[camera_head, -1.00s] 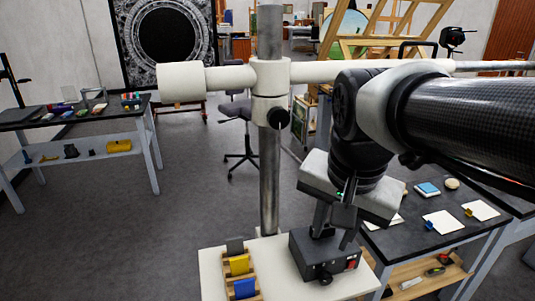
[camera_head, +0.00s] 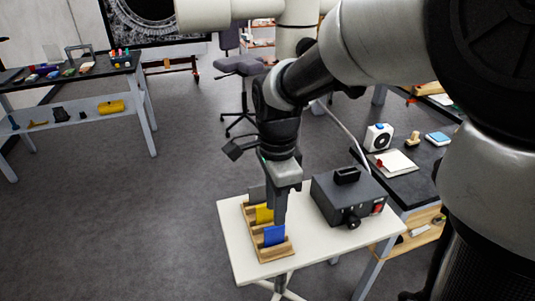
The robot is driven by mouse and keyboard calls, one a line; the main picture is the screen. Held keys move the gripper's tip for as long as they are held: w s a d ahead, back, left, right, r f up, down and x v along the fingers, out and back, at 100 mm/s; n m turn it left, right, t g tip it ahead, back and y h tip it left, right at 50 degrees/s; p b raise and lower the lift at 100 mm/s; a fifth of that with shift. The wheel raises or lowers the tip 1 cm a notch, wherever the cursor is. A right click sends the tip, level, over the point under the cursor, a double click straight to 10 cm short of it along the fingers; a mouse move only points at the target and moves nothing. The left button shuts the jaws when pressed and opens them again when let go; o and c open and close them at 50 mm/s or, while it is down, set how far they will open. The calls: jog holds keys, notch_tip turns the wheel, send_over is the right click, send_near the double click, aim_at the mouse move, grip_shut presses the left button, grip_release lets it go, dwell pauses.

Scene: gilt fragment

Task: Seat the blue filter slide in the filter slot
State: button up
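The blue filter slide (camera_head: 274,237) stands in the front part of a wooden rack (camera_head: 274,253) on a small white table. My gripper (camera_head: 280,220) points down over the rack, its fingertips at the top edge of the blue slide. The fingers overlap in this view, so their gap and any contact with the slide cannot be told. A black box (camera_head: 346,200) with a top handle, a front knob and a red switch stands right of the rack. I cannot make out a filter slot on it.
A yellow slide (camera_head: 264,214) and a grey slide (camera_head: 257,193) stand behind the blue one in the rack. The white table (camera_head: 237,253) has bare room at its front. A dark workbench (camera_head: 408,188) with small items stands to the right.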

aim_at(274, 238)
jog(key=f, duration=0.6)
jog(key=shift+s+a+f+b, duration=0.1)
jog(key=shift+s+f+b, duration=0.2)
jog(key=shift+f, duration=0.1)
grip_shut()
